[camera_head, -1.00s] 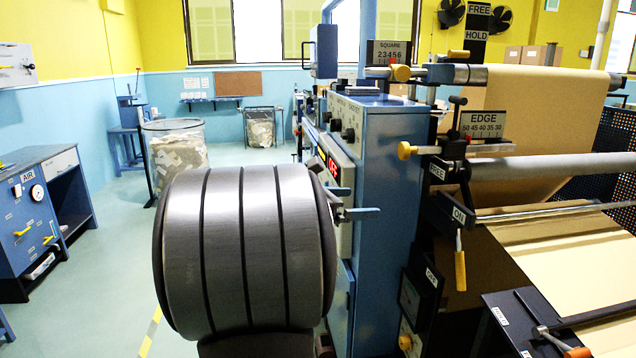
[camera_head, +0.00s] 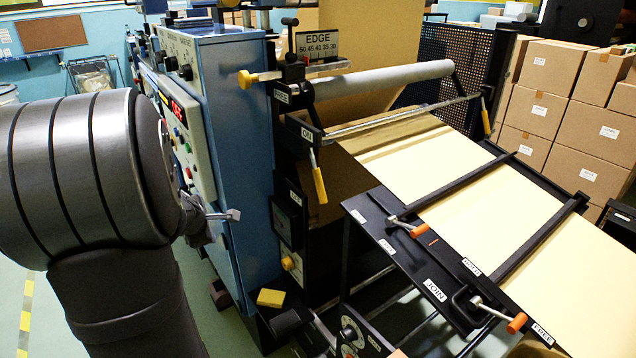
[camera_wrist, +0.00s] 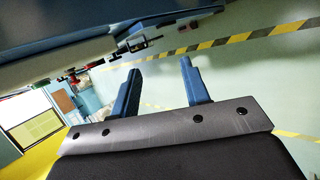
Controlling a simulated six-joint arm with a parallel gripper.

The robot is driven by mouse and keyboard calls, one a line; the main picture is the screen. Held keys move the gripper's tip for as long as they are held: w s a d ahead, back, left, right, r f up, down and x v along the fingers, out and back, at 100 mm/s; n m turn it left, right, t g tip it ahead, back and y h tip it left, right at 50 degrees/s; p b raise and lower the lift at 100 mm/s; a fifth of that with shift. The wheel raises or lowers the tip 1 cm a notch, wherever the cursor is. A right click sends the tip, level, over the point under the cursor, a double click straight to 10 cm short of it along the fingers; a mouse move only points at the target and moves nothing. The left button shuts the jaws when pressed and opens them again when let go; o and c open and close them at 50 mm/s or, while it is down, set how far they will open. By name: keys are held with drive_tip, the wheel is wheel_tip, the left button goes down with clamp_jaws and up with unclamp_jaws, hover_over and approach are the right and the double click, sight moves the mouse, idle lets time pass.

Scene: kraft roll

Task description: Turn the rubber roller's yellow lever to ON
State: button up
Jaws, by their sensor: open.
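The yellow lever (camera_head: 319,186) hangs almost straight down from the side frame by the ON plate (camera_head: 306,133), just below the pale grey roller (camera_head: 385,78). A FREE plate (camera_head: 281,95) sits higher on the same frame. My gripper (camera_head: 222,215) is left of the lever and apart from it, in front of the blue cabinet, mostly hidden by my arm in the head view. In the wrist view my gripper (camera_wrist: 160,66) is open, two blue fingers apart with nothing between them. The lever is not visible there.
The blue cabinet (camera_head: 235,120) with its button panel (camera_head: 185,130) stands between my arm and the lever. A yellow knob (camera_head: 246,80) juts out above. The JOIN table (camera_head: 395,245) with orange-handled clamps lies right. Stacked boxes (camera_head: 540,90) stand at the back right.

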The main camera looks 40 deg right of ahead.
drive_tip(key=f+m+t+y, duration=0.1)
drive_tip(key=m, duration=0.1)
drive_tip(key=m+t+h, duration=0.2)
drive_tip(key=m+h, duration=0.9)
drive_tip(key=m, duration=0.9)
approach(317, 184)
drive_tip(key=x, duration=1.1)
drive_tip(key=shift+d, duration=0.1)
drive_tip(key=shift+c, duration=0.2)
clamp_jaws()
